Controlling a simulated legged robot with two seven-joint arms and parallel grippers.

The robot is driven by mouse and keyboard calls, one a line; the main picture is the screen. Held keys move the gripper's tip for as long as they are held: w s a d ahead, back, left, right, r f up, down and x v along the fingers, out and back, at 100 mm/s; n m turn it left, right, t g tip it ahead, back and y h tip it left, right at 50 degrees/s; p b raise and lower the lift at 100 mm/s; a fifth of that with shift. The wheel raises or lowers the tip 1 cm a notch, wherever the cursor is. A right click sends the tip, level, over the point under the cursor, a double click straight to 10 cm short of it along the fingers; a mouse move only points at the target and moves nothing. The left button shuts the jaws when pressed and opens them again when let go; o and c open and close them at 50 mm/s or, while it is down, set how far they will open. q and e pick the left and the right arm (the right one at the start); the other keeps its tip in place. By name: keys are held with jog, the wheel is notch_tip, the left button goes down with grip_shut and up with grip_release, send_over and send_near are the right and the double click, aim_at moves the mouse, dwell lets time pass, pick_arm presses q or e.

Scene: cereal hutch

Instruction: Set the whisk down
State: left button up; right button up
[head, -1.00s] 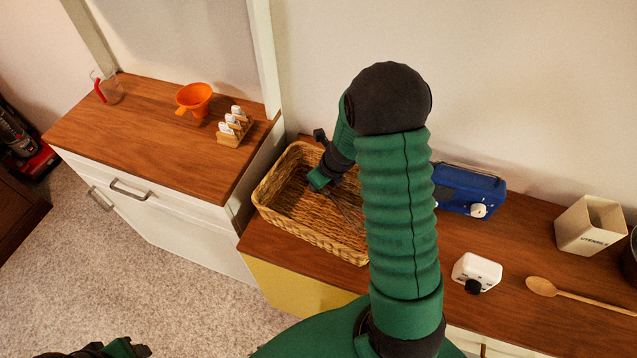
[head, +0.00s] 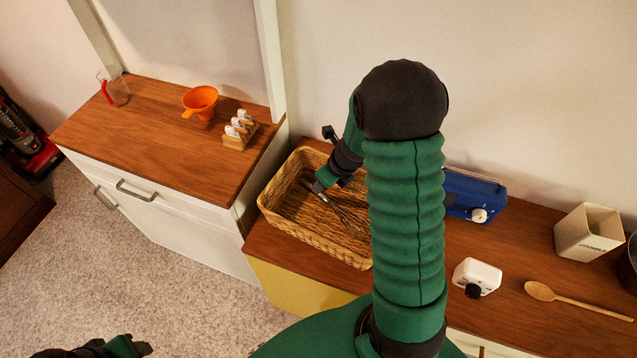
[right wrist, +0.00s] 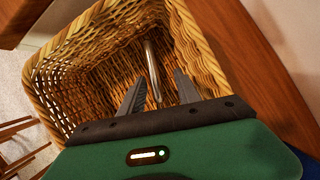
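The whisk lies inside the wicker basket (head: 305,231). Its wire end (head: 347,214) shows in the head view, partly hidden by my right arm. Its grey metal handle (right wrist: 152,72) shows in the right wrist view against the basket weave. My right gripper (head: 321,185) reaches down into the basket; in the right wrist view its two fingers (right wrist: 158,88) stand apart, with the handle between them and a gap on each side. My left gripper (head: 125,347) is at the bottom left of the head view, away from the furniture, its fingers not clear.
A blue radio (head: 474,194), a white timer-like box (head: 477,276), a wooden spoon (head: 575,299) and a beige container (head: 588,232) stand right of my arm. On the left cabinet are an orange funnel (head: 200,101), a toast rack (head: 239,131) and a measuring jug (head: 117,91).

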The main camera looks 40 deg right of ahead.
aim_at(329, 200)
jog(key=p+v, duration=0.2)
jog(key=v, duration=0.6)
pick_arm(q)
jog(key=r, duration=0.3)
jog(key=shift+s+a+r, duration=0.1)
jog(key=shift+s+a, duration=0.1)
jog(key=shift+a, duration=0.2)
pick_arm(e)
jog(key=s+a+r+n+g, duration=0.1)
jog(key=s+a+n, duration=0.2)
jog(key=a+n, duration=0.7)
jog(key=s+a+r+n, duration=0.1)
jog(key=s+a+n, duration=0.2)
jog(key=a+n, duration=0.7)
jog(key=n, duration=1.5)
jog(key=shift+n+g, duration=0.4)
pick_arm(q)
jog(key=shift+d, duration=0.15)
pick_arm(e)
jog(key=shift+d, duration=0.15)
